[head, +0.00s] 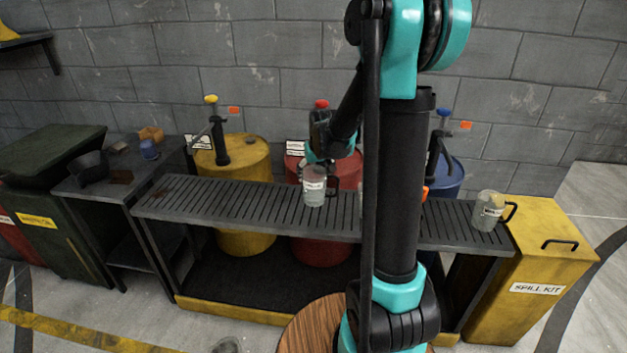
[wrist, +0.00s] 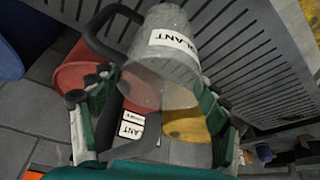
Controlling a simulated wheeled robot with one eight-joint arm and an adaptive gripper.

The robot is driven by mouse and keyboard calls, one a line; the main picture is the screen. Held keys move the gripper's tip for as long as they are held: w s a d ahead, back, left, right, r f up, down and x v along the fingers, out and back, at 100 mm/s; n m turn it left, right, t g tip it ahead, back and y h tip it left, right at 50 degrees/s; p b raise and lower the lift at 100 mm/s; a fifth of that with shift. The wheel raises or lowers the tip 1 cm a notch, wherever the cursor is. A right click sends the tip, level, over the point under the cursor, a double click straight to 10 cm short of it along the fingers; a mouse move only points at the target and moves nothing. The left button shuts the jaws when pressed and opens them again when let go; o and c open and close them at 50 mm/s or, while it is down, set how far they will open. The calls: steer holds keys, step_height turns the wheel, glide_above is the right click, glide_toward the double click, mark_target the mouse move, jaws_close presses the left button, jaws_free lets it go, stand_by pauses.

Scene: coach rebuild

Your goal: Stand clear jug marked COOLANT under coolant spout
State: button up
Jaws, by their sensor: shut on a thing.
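A clear jug (head: 314,190) with a white label is at the middle of the slatted bench, in front of the red drum (head: 345,172). In the wrist view the jug (wrist: 165,72) shows a label whose visible letters end in "OLANT"; its dark handle points left. My gripper (head: 326,150) is shut on this jug, with fingers on both sides of it in the wrist view (wrist: 158,112). The jug looks upright at bench height; I cannot tell whether its base touches the slats. A red-topped pump (head: 321,104) rises behind my gripper, which hides its spout.
A second clear jug (head: 487,212) stands at the bench's right end, near the yellow spill kit box (head: 520,265). A yellow drum (head: 245,160) and a blue drum (head: 451,176) flank the red one. My arm hides part of the slatted bench (head: 240,200); its left part is clear.

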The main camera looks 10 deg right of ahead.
steer(key=shift+w, duration=0.75)
steer(key=shift+w+a+f, duration=0.1)
steer(key=shift+w+f, duration=0.1)
steer(key=shift+f, duration=1.65)
steer(key=o, duration=1.7)
